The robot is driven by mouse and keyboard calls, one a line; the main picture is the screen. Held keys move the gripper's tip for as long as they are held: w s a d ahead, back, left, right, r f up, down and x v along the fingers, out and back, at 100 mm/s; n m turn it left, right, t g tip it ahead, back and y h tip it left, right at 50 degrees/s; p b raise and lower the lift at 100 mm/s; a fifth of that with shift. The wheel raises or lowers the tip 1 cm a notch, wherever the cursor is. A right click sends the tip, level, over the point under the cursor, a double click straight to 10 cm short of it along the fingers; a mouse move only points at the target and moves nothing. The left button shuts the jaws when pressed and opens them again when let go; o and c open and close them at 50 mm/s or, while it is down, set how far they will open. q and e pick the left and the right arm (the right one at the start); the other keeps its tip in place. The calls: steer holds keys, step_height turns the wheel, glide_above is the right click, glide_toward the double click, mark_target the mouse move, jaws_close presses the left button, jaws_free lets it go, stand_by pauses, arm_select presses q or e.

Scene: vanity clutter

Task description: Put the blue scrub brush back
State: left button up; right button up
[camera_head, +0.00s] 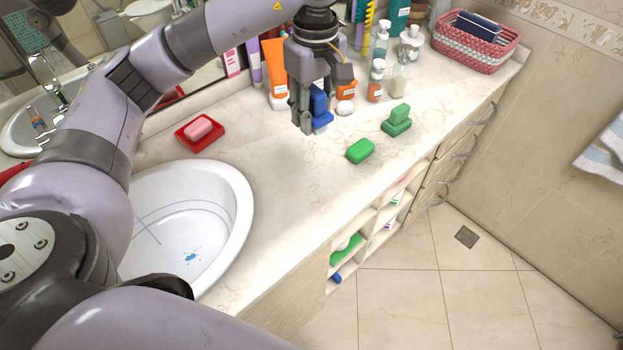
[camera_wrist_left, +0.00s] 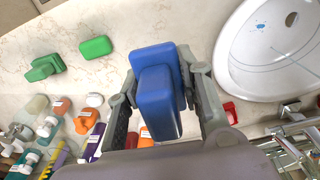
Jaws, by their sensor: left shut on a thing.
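The blue scrub brush (camera_head: 320,107) is between the fingers of my left gripper (camera_head: 312,118), over the counter in the head view. In the left wrist view the blue scrub brush (camera_wrist_left: 157,95) shows as two joined blue blocks. The fingers of my left gripper (camera_wrist_left: 160,100) are shut on it from both sides. The gap between brush and counter is hard to judge. My right gripper is not in view.
A green brush (camera_head: 397,122) and a green block (camera_head: 360,151) stand on the counter to the right. Bottles (camera_head: 376,80) crowd the back. A red dish (camera_head: 184,128) with pink soap and the sink (camera_head: 243,200) lie left. Open cubbies (camera_head: 368,222) line the counter's front.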

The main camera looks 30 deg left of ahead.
arm_select(q)
steer(key=shift+w+r+n, duration=0.1)
steer(key=shift+r+n, duration=0.15)
steer(key=shift+n, duration=0.05)
steer(key=shift+f, duration=0.35)
step_height(320, 180, down, 6)
steer(key=p, duration=0.3)
glide_above(313, 187)
step_height(313, 187, down, 8)
steer(key=shift+f, duration=0.2)
step_height(313, 187, down, 5)
steer(key=shift+r+p, duration=0.2)
steer(key=shift+p, duration=0.55)
steer(key=shift+f, duration=0.1)
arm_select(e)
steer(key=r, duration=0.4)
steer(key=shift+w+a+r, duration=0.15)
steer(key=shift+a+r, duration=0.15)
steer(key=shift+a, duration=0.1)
